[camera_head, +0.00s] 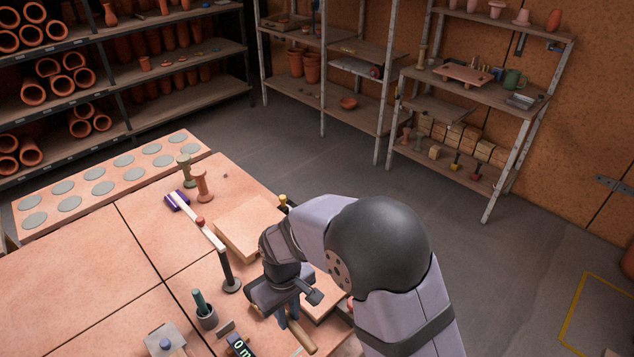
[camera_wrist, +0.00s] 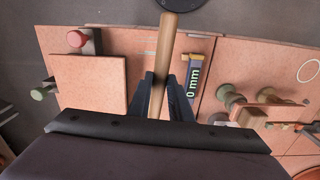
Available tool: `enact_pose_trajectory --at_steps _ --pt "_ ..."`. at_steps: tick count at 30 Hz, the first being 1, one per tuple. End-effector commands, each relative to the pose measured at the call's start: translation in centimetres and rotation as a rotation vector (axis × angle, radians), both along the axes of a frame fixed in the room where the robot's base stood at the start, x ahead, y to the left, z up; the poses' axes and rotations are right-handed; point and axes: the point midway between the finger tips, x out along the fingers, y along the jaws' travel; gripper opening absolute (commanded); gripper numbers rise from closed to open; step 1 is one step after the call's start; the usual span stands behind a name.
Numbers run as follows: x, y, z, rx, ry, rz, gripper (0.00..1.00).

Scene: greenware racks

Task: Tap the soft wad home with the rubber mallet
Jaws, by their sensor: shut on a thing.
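My gripper (camera_head: 290,318) is low over the near part of the tiled worktop, beside a square slab. In the wrist view my gripper (camera_wrist: 164,95) has its two dark fingers on either side of a pale wooden handle and is shut on it. The handle, which I take for the rubber mallet's (camera_wrist: 167,45), points away from the gripper. Its tip also shows below the gripper in the head view (camera_head: 302,340). The mallet's head is hidden in both views. I cannot make out the soft wad in either view.
A raised square slab (camera_head: 240,228) lies beside my arm. Nearby stand a dark post (camera_head: 226,268), a cup with a green-handled tool (camera_head: 206,316) and a small display reading "0 mm" (camera_head: 240,346). A board with grey discs (camera_head: 110,178) edges the worktop. Its left part is clear.

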Motion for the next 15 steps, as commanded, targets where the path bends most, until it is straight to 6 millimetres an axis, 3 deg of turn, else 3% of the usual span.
enact_pose_trajectory --at_steps 1,6,12,15 --pt "1.2 -2.4 -0.2 0.002 -0.002 -0.079 0.0" --pt "3.4 -9.4 -0.3 0.002 -0.002 -0.306 0.0" --pt "4.2 -16.4 -0.4 0.001 -0.002 -0.529 0.0" --pt "4.2 -18.8 -0.4 0.0 -0.003 -0.608 0.0"
